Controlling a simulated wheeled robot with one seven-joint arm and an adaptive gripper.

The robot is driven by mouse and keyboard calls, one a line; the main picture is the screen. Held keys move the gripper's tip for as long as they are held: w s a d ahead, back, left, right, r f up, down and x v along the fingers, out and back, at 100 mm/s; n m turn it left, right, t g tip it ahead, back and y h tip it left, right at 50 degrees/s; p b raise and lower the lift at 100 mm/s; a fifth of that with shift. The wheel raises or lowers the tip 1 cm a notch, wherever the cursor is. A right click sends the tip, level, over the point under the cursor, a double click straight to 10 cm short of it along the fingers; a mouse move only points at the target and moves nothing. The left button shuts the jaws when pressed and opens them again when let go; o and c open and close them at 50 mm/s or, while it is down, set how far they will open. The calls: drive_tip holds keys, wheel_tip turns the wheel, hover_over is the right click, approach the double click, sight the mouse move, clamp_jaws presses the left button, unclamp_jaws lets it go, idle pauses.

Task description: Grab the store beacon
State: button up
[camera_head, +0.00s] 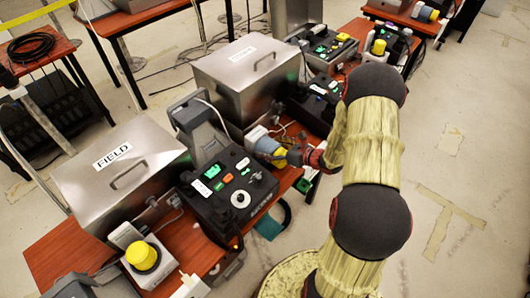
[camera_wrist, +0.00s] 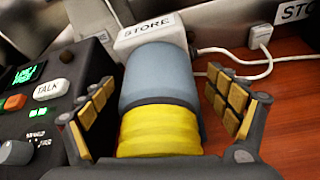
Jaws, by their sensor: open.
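The store beacon (camera_wrist: 158,85) has a blue-grey body and a ribbed yellow end, in the middle of the wrist view. Behind it is a white block (camera_wrist: 150,38) marked STORE. In the head view the beacon (camera_head: 267,146) is on the red-brown table, right of a black console. My gripper (camera_wrist: 160,88) is open, its gold-padded fingers on the beacon's left and right. A gap shows on the right; whether the left finger touches is unclear. In the head view my gripper (camera_head: 298,157) is at the beacon's yellow end, partly hidden by my arm.
A black console (camera_head: 225,190) with a TALK button stands close left of the beacon. Metal boxes (camera_head: 120,180) (camera_head: 245,78) stand behind. Another yellow-topped beacon (camera_head: 142,256) is at lower left. A white cable (camera_wrist: 245,58) runs behind on the right. Bare table (camera_wrist: 280,105) shows at right.

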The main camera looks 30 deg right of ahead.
drive_tip(key=shift+c, duration=1.4)
drive_tip(key=c, duration=1.9)
drive_tip(key=shift+w+r, duration=0.1)
